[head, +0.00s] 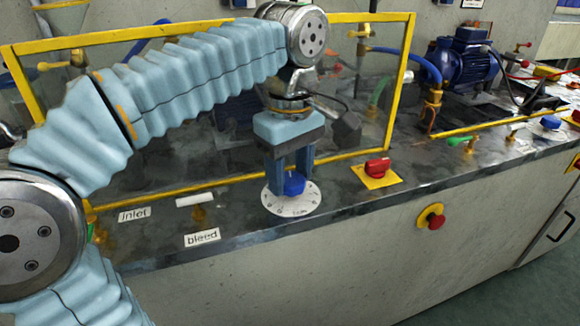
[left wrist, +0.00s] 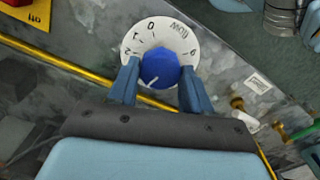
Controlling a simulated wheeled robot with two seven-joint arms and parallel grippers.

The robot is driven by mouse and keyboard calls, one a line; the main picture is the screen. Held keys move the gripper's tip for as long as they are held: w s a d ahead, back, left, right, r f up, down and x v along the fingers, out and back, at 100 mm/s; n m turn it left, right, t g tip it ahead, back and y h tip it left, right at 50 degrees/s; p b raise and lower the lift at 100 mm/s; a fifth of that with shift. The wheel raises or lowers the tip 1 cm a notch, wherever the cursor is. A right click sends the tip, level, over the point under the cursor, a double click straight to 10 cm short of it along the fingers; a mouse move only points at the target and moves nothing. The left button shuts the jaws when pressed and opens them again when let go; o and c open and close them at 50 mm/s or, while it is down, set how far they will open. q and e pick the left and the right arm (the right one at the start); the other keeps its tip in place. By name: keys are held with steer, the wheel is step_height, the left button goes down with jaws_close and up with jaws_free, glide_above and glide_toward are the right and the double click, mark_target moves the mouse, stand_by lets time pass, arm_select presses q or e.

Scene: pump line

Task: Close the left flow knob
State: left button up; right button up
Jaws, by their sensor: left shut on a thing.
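The left flow knob (head: 294,184) is a round blue knob on a white numbered dial (head: 292,204) set in the bench top. My left gripper (head: 292,172) comes down on it from above, with its two fingers on either side of the knob and shut on it. The left wrist view shows the blue knob (left wrist: 160,68) between the fingertips of the gripper (left wrist: 160,82). The white dial (left wrist: 186,42) around it carries numbers and the word flow, partly hidden by the fingers. A white line shows on the knob. My right gripper is in neither view.
A red switch (head: 377,167) on a yellow plate stands right of the dial. A red stop button (head: 431,216) is on the bench front. Labels "inlet" (head: 134,214) and "bleed" (head: 202,237) lie to the left. A yellow frame (head: 398,82) stands behind. Another blue knob (head: 550,122) is farther right.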

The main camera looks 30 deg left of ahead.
arm_select(q)
steer(key=m+p, duration=0.1)
steer(key=m, duration=0.1)
steer(key=shift+r+m, duration=0.15)
steer(key=shift+m, duration=0.15)
steer(key=m+p, duration=0.1)
steer(key=m, duration=0.1)
steer(key=shift+m+p, duration=0.35)
steer(key=shift+m, duration=0.05)
steer(key=m+p, duration=0.1)
steer(key=m, duration=0.2)
steer(key=shift+d, duration=0.1)
steer(key=m+p, duration=0.1)
steer(key=m, duration=0.8)
steer(key=shift+m, duration=0.3)
steer(key=m, duration=0.6)
steer(key=shift+d, duration=0.1)
steer(key=shift+m, duration=0.3)
